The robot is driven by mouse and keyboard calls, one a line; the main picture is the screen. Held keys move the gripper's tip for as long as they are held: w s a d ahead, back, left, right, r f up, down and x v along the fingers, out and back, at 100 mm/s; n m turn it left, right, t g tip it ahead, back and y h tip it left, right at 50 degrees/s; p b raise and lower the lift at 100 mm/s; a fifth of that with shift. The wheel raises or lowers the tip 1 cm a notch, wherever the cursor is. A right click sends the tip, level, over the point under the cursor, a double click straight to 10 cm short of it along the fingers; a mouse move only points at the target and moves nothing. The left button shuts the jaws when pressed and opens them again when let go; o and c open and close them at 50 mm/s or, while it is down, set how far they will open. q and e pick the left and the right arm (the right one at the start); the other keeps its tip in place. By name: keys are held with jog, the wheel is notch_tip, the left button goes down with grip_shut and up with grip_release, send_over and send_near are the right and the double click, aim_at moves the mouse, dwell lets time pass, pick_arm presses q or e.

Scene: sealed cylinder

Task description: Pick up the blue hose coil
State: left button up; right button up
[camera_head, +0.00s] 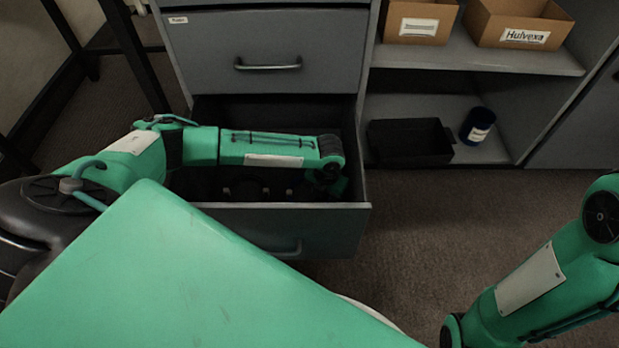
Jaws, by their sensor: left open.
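My left arm reaches over the open lower drawer (300,225) of the grey cabinet. My left gripper (326,184) hangs below the wrist inside the drawer, near its right side. It is dark against the dark interior and partly hidden by the wrist; it is open, and I see nothing clear between its fingers. I cannot make out a blue hose coil. Dark shapes (258,189) lie low in the drawer, left of the gripper, too dim to name. My right arm shows at the lower right, with its gripper out of view.
A shut drawer (265,40) is above. On the right shelves are two cardboard bins (418,20) (520,22), a black tray (410,142) and a dark blue labelled cylinder (478,125). The carpet (420,235) right of the open drawer is clear.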

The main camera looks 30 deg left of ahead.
pick_arm(q)
jog(key=shift+f, duration=0.2)
grip_shut()
jog(key=shift+r, duration=0.15)
